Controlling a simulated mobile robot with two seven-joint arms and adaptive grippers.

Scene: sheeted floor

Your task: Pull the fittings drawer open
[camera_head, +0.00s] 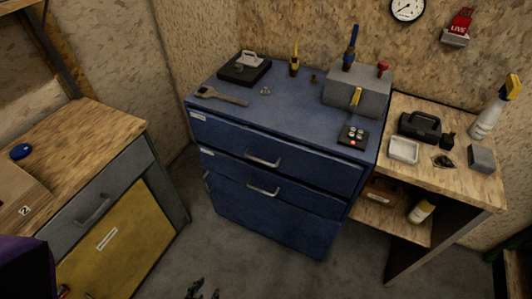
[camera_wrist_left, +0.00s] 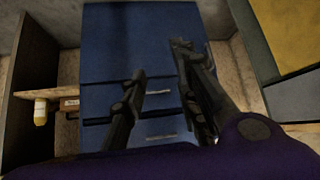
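The blue cabinet (camera_head: 270,215) stands in the middle of the head view. Its upper drawer (camera_head: 225,138) and lower drawer (camera_head: 300,192) each have a bar handle, the upper handle (camera_head: 263,160) and the lower handle (camera_head: 263,191). Both drawers look shut. Small labels are too small to read, so I cannot tell which is the fittings drawer. My left gripper (camera_head: 203,291) is at the bottom edge, in front of and apart from the cabinet. In the left wrist view its fingers (camera_wrist_left: 160,62) are spread with nothing between them, the cabinet and handles beyond. My right gripper is not seen.
A grey cabinet with a yellow door (camera_head: 122,235) and wooden top stands at left. A wooden bench (camera_head: 460,185) with a lower shelf adjoins at right. Tools, including a wrench (camera_head: 221,97), lie on the blue top. The floor (camera_head: 240,262) before the blue cabinet is clear.

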